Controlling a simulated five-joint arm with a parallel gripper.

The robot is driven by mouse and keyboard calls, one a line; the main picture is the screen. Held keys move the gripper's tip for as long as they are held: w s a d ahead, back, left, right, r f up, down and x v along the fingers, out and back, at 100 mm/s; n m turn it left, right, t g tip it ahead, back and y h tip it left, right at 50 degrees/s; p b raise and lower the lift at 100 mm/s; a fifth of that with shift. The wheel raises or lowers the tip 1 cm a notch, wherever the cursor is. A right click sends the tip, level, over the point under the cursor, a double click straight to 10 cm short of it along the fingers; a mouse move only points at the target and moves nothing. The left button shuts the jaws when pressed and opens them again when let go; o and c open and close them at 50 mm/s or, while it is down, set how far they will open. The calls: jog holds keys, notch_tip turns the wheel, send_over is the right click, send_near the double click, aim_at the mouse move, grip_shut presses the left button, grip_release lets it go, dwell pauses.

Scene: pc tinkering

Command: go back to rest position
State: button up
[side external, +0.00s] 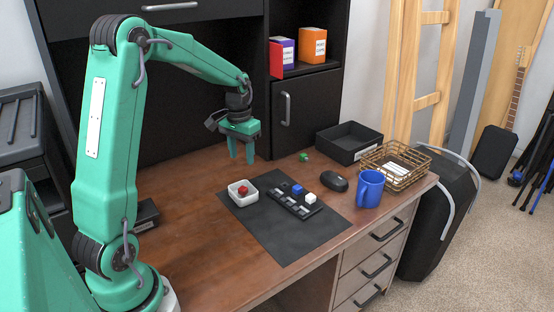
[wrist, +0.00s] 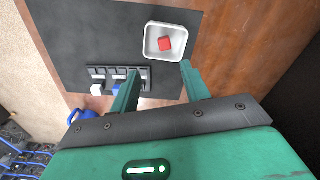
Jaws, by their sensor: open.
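My green arm reaches over the desk from the left. My gripper (side external: 241,152) hangs pointing down above the back of the desk, apart from everything below it. In the wrist view my gripper (wrist: 158,85) has its two fingers spread apart with nothing between them. A red cube (side external: 243,190) lies in a small white tray (side external: 233,200) on the dark mat (side external: 285,238). The red cube (wrist: 164,43) and the white tray (wrist: 148,48) also show in the wrist view, beyond the fingertips.
A black slotted holder (side external: 290,205) on the mat bears a blue cube (side external: 297,190) and a white cube (side external: 310,198). A mouse (side external: 334,183), blue mug (side external: 369,188), wire basket (side external: 412,173), black bin (side external: 345,137) and small green object (side external: 304,157) stand right. Shelving rises behind.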

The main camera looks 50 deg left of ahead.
jog(key=s+d+r+m+t, duration=0.2)
jog(key=s+d+r, duration=0.4)
jog(key=d+r, duration=0.4)
jog(key=s+d+m+t, duration=0.1)
jog(key=s+d+t, duration=0.2)
jog(key=s+d, duration=0.7)
jog(key=shift+s+d+r+m, duration=0.2)
jog(key=shift+s+d+m, duration=0.1)
jog(key=shift+s+m, duration=0.1)
